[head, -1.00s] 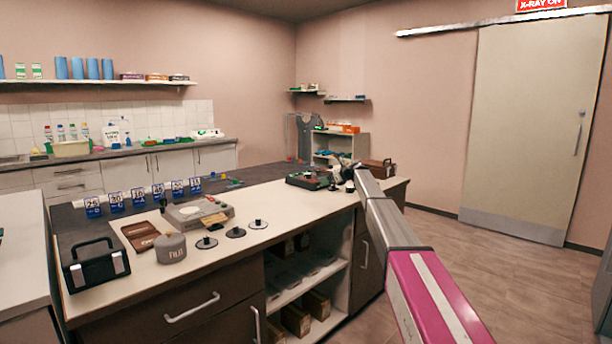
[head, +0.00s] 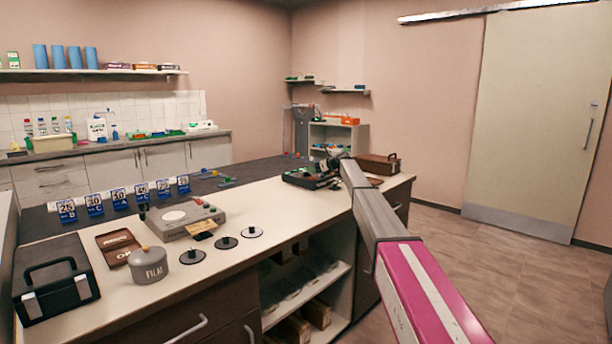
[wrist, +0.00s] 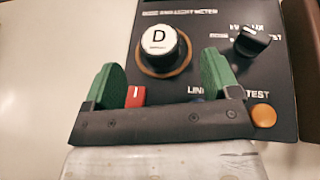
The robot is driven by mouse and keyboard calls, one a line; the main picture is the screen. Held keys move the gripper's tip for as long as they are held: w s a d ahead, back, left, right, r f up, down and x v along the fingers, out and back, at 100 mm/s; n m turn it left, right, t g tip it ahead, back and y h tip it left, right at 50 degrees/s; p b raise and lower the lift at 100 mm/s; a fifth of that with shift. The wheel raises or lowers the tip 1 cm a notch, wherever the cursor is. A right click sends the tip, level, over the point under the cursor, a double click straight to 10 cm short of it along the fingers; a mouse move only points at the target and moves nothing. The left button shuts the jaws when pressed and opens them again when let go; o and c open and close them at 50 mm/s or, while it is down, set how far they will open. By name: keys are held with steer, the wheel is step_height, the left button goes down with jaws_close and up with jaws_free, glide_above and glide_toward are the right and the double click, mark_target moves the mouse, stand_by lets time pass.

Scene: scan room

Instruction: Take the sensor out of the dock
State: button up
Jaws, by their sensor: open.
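In the wrist view, a round black piece with a white top marked D (wrist: 158,40) sits upright in a brown ring on a black panel with light-meter lettering (wrist: 200,15). It looks like the sensor in its dock. My gripper (wrist: 160,76) is open and empty, its two green fingers apart. In this view the sensor lies just beyond the gap between the fingertips, with no visible contact. In the head view, the dark meter unit (head: 300,180) stands at the counter's far end, with my gripper (head: 332,160) over it; the sensor is too small to tell there.
On the panel are a black knob (wrist: 253,42), a red switch (wrist: 135,95) and an orange button (wrist: 263,116). A brown case (head: 378,165) stands right of the unit. A grey device (head: 183,219), film pot (head: 149,265) and black case (head: 52,280) are nearer on the counter.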

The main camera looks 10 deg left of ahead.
mark_target(306, 173)
steer(key=shift+x, duration=2.75)
steer(key=shift+c, duration=0.3)
steer(key=shift+r, duration=0.1)
steer(key=c, duration=1)
